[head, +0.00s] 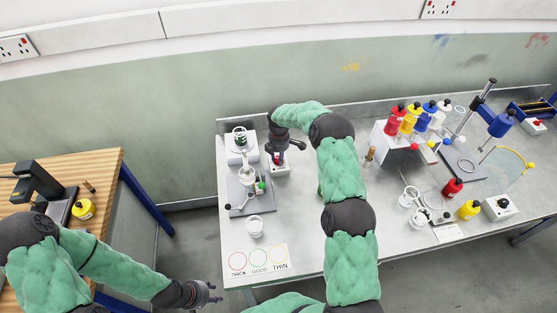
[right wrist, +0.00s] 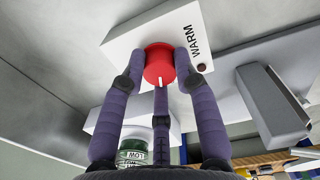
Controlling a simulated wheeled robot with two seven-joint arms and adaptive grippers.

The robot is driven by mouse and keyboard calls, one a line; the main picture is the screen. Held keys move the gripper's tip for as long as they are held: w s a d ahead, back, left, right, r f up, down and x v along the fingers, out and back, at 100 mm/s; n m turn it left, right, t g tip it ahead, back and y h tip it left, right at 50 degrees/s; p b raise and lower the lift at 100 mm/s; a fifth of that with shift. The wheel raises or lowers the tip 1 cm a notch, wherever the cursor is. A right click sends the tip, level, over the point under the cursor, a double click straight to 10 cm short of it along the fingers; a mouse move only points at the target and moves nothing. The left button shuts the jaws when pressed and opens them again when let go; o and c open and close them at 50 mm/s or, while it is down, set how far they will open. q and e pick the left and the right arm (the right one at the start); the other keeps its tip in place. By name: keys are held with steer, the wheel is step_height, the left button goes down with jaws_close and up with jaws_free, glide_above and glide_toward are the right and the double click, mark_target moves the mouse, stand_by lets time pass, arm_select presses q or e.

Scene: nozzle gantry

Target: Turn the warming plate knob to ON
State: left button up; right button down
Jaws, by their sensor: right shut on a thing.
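The warming plate's control is a white box marked WARM (right wrist: 120,45) with a red knob (right wrist: 158,66) and a small dark lamp (right wrist: 201,67) beside the lettering. A white pointer mark shows on the knob. My right gripper (right wrist: 160,72) has its purple fingers closed around the knob. In the head view my right gripper (head: 279,155) reaches down over the white box (head: 280,170), hiding most of the knob. No ON or OFF lettering is readable. My left gripper (head: 206,292) hangs empty at the lower left, off the bench, with its fingers apart.
Left of the box stands a white stand with a jar (head: 240,138) and a grey plate (head: 245,200). A white cup (head: 255,226) and a THICK/GOOD/THIN card (head: 258,262) lie nearer the front. Coloured bottles (head: 410,118) stand on the right; the bench middle is mostly clear.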

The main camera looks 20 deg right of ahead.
steer(key=m+b, duration=0.1)
steer(key=m, duration=0.1)
steer(key=shift+f+m, duration=0.15)
steer(key=shift+m, duration=0.25)
steer(key=m+b, duration=0.2)
steer(key=m, duration=0.1)
steer(key=shift+m, duration=0.3)
steer(key=m+b, duration=0.1)
steer(key=m, duration=0.2)
steer(key=shift+m, duration=0.3)
steer(key=shift+m+b, duration=0.5)
steer(key=shift+m, duration=1.5)
steer(key=c, duration=0.9)
jaws_free()
steer(key=shift+c, duration=0.2)
